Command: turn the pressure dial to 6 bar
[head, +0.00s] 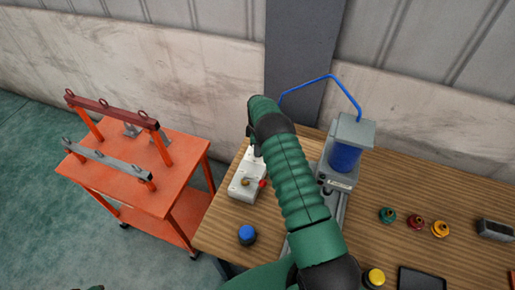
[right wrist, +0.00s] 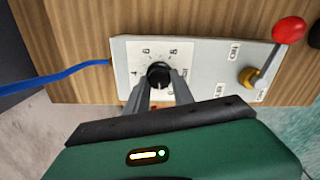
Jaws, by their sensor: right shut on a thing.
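The pressure dial (right wrist: 159,76) is a black round knob on a light grey panel (right wrist: 205,88) with printed marks around it. In the right wrist view my right gripper (right wrist: 160,84) is shut on the dial, a finger on each side. The fingers cover part of the scale, so I cannot tell which value the dial points to. In the head view the panel box (head: 243,189) stands on the wooden table, and my green right arm hides part of it and the dial. My left gripper is not in view.
A lever with a red knob (right wrist: 288,30) sits on the same panel, beside the dial. A blue hose (right wrist: 55,76) runs into the panel. A blue-capped knob (head: 247,234) and a grey-blue cylinder unit (head: 346,155) stand nearby. An orange cart (head: 183,150) is at left.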

